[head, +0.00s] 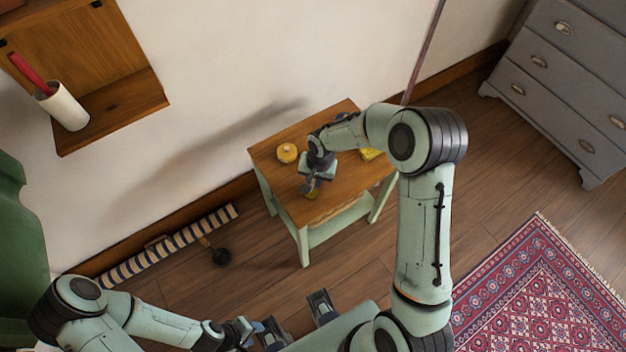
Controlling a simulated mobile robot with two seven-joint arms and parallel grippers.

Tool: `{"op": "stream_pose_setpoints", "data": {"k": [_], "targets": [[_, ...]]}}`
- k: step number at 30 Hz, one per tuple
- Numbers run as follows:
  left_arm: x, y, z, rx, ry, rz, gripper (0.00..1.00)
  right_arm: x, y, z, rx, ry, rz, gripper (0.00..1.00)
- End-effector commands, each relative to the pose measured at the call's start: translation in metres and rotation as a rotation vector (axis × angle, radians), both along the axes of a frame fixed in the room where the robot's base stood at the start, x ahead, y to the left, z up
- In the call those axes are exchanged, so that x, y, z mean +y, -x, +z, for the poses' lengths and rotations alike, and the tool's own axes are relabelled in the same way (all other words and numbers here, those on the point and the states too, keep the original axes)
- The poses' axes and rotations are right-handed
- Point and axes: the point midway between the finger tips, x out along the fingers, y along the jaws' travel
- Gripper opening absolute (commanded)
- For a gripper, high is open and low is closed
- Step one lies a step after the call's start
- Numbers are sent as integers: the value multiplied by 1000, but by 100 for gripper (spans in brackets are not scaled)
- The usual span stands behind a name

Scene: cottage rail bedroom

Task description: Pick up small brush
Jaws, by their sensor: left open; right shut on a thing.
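My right gripper (311,184) is over the front left part of a small wooden-topped table (345,207), pointing down. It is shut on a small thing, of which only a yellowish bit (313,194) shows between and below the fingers. The gripper hides most of it, so I cannot tell for sure that it is the small brush, or whether it touches the tabletop. My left gripper (250,327) is low at the bottom of the view, open, with nothing visible in it, well away from the table.
A round yellow item (287,152) and another yellow item (370,154) are on the tabletop. A grey dresser (560,85) and patterned rug (540,290) are at right.

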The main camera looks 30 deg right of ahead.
Motion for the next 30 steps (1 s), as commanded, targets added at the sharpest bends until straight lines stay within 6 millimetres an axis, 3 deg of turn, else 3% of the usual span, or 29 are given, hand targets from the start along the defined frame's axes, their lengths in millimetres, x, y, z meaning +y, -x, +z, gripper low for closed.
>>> {"op": "stream_pose_setpoints", "data": {"k": [8, 24, 30], "targets": [[0, -1, 2, -1, 0, 0, 43, 0, -1, 31, -6, 0, 0, 0], [0, -5, 13, -6, 0, 0, 43, 0, -1, 160, -7, 0, 1, 0], [0, -7, 16, -8, 0, 0, 43, 0, -1, 189, -3, 0, 1, 0]]}}
